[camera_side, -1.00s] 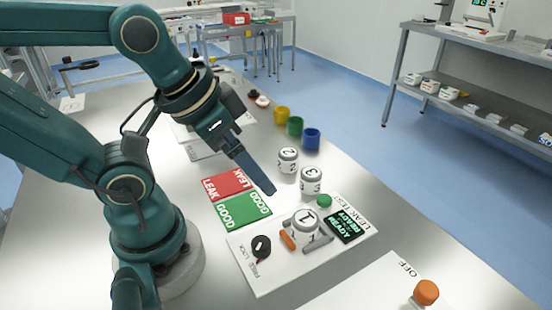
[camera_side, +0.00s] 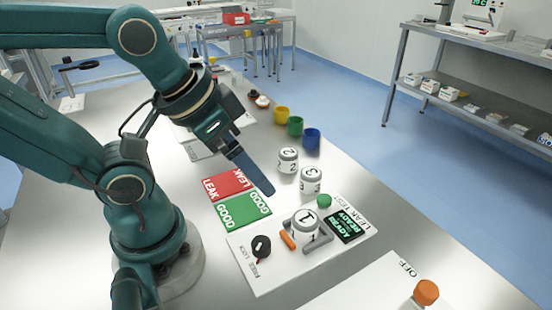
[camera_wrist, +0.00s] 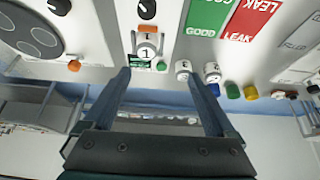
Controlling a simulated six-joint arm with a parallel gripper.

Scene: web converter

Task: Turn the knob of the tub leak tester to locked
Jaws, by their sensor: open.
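The leak tester is a white panel (camera_side: 245,275) at the front of the table, lettered LEAK TEST, with FREE and LOCK by its knob. The round black knob (camera_side: 261,247) is at its left end with a small red mark at its lower edge; I cannot tell its setting surely. In the wrist view the knob (camera_wrist: 147,9) is at the top edge. A white tub marked 1 (camera_side: 305,222) sits in the tester's grey holder, beside an orange piece (camera_side: 288,241). My gripper (camera_side: 268,190) is open and empty, above the table behind the tester, apart from the knob.
A dark screen (camera_side: 346,226) reads READY, near a green button (camera_side: 324,200). Tubs 2 (camera_side: 288,160) and 3 (camera_side: 311,180) stand behind. Red LEAK (camera_side: 230,184) and green GOOD (camera_side: 245,210) areas lie left. Another panel with an orange knob (camera_side: 426,291) is at front right.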

